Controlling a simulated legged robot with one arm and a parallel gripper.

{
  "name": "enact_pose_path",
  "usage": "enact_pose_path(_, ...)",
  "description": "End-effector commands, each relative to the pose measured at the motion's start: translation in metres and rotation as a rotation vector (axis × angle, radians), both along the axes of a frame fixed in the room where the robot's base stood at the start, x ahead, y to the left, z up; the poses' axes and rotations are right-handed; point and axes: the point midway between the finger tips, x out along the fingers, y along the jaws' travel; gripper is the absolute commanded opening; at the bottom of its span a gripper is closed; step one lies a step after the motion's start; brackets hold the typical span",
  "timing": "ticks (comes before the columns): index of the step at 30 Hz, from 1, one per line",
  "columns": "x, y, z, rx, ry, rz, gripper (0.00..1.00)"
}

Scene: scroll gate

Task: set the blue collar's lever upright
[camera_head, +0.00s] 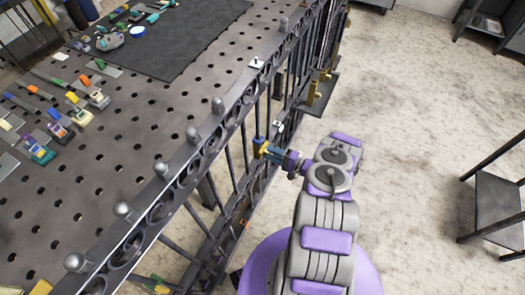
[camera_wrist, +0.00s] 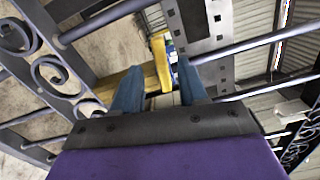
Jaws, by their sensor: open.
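My gripper (camera_head: 266,152) has reached the side of the scroll gate (camera_head: 182,160), about mid-length, below its top rail. Its blue fingers (camera_wrist: 190,84) are open in the wrist view. A yellow piece (camera_wrist: 161,62) stands between the fingertips, with a yellow bar (camera_wrist: 112,86) running off behind the left finger. The yellow piece also shows at the fingertips in the head view (camera_head: 261,144). I cannot tell whether the fingers touch it. A small blue patch (camera_wrist: 171,37) shows beyond the fingertips; I cannot tell whether it is the blue collar. The lever's tilt is unclear.
A perforated table (camera_head: 120,180) with tools and a dark mat (camera_head: 185,40) lies left of the gate. Yellow brackets (camera_head: 315,94) sit farther along the gate. A dark shelf stand (camera_head: 497,205) is at the right. The floor (camera_head: 420,130) between is clear.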

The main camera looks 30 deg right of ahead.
Motion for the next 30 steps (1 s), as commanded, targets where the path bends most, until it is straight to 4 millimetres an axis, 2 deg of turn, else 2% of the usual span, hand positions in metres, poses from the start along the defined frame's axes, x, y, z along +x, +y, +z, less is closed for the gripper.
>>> enact_pose_path(3,0.017,0.014,-0.002,-0.001,0.0,0.003,0.43)
enact_pose_path(9,0.035,0.027,-0.001,-0.003,-0.001,0.001,0.43)
enact_pose_path(21,0.041,0.031,0.0,-0.002,-0.001,-0.001,0.43)
enact_pose_path(30,0.041,0.031,0.0,-0.002,0.0,0.0,0.15)
